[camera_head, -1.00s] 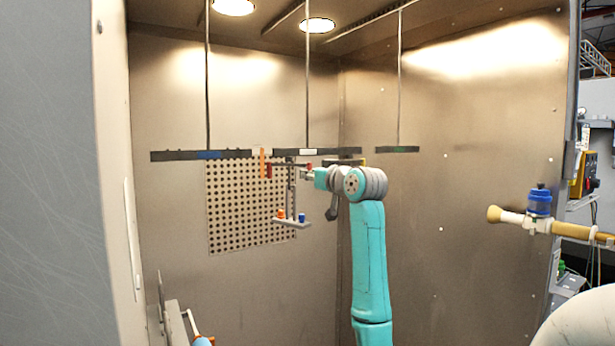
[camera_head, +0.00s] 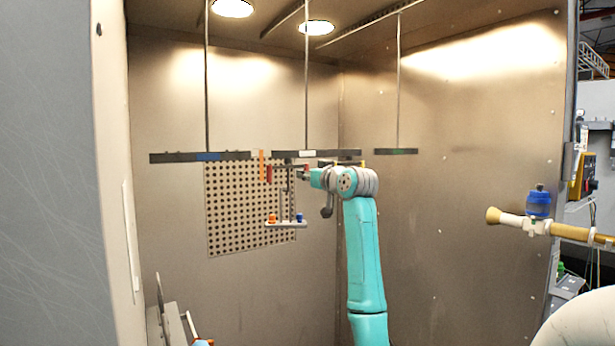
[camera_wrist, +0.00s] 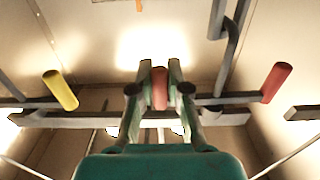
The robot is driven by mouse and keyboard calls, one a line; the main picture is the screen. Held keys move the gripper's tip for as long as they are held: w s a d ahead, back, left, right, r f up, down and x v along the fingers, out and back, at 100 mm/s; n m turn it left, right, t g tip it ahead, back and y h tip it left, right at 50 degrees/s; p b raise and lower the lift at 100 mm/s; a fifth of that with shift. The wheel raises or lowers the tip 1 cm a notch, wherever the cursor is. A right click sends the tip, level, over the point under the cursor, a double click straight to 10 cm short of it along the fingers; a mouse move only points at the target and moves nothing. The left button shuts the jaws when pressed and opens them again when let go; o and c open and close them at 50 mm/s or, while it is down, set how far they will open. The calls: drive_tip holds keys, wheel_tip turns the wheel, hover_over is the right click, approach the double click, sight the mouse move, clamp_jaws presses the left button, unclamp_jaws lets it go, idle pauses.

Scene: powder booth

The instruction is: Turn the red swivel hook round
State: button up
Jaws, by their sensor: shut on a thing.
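The red swivel hook hangs under the middle dark rail, with one red grip (camera_head: 269,174) showing at its left end in the head view. My gripper (camera_wrist: 160,88) is shut on another red grip (camera_wrist: 160,75), which stands between its two fingers in the wrist view. In the head view my gripper (camera_head: 307,174) reaches in from the right, just below the rail. A red handle (camera_wrist: 277,82) also shows at the right of the wrist view. Below the hook hangs a small bar (camera_head: 286,224) with an orange piece (camera_head: 272,218) and a blue piece (camera_head: 299,217).
The middle rail (camera_head: 335,153) is close above my gripper. A left rail (camera_head: 175,157) and a right rail (camera_head: 405,151) hang on rods. An orange piece (camera_head: 262,163) is near the hook. A yellow handle (camera_wrist: 60,90) shows left in the wrist view. A perforated panel (camera_head: 225,225) is behind.

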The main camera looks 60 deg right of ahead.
drive_tip(key=o, duration=0.7)
drive_tip(key=shift+o, duration=0.2)
drive_tip(key=v, duration=0.9)
drive_tip(key=shift+a, duration=0.1)
